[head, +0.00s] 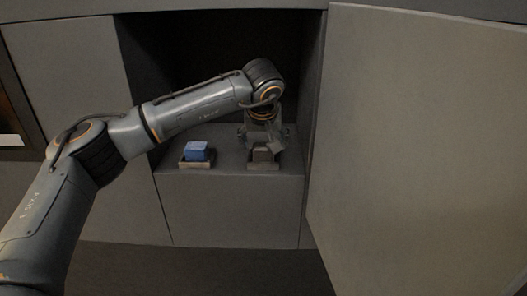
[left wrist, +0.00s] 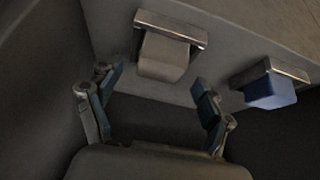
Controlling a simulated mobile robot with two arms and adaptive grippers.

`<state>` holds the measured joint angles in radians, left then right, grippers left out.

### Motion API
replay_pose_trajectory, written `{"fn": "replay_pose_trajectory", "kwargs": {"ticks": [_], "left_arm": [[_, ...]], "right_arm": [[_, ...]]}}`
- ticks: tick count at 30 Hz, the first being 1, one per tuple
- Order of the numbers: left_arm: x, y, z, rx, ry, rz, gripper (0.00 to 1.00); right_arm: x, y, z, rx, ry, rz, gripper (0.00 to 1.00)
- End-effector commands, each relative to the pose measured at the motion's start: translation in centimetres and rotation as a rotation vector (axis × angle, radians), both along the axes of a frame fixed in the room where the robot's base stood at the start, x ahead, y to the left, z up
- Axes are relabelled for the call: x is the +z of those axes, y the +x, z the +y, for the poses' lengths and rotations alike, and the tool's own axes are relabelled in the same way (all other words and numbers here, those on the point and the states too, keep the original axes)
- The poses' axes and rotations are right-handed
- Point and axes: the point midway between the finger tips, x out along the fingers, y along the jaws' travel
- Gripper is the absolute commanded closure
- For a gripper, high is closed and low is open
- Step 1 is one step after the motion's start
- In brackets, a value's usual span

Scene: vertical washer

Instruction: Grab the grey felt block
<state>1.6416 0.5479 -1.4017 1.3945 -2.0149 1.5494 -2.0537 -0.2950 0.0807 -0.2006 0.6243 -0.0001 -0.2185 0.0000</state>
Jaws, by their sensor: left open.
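The grey felt block (head: 261,155) sits in a small open tray (head: 263,166) on the right part of a ledge inside the cabinet. In the left wrist view the grey block (left wrist: 163,58) is just beyond the fingertips, roughly centred between them, with its tray (left wrist: 172,27) behind it. My left gripper (head: 264,136) is above and close to the block. In the left wrist view the left gripper (left wrist: 160,88) has its fingers spread, with nothing between the tips. My right gripper is not in view.
A blue block (head: 196,151) sits in a similar tray (head: 197,164) to the left on the same ledge (head: 225,170). A large open door panel (head: 420,150) stands on the right. The cabinet's side walls and dark opening (head: 220,50) surround my left arm's end.

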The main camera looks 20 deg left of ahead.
Motion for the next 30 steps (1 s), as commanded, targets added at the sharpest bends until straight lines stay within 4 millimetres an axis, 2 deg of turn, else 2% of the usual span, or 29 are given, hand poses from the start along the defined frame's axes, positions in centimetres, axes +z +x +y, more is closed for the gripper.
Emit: {"fn": "replay_pose_trajectory", "kwargs": {"ticks": [3, 11, 14, 19, 20, 30], "left_arm": [[-1.17, 0.55, 0.18, 0.0, -0.001, 0.002, 0.21], [-1.48, 0.75, 0.23, 0.0, -0.001, -0.001, 0.21], [-1.47, 0.73, 0.22, 0.0, -0.001, -0.001, 0.37], [-1.48, 0.72, 0.22, 0.0, -0.001, 0.0, 0.72], [-1.48, 0.72, 0.22, 0.0, -0.001, 0.0, 0.74], [-1.23, 0.73, 0.22, 0.0, -0.001, 0.0, 0.75]], "right_arm": [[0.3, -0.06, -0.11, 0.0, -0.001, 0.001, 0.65], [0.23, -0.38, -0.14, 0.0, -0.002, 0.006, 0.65], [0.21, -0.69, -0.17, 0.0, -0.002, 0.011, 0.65], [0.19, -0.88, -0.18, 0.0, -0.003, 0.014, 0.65], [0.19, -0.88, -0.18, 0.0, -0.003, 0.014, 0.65], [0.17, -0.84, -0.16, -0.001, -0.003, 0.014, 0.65]]}}
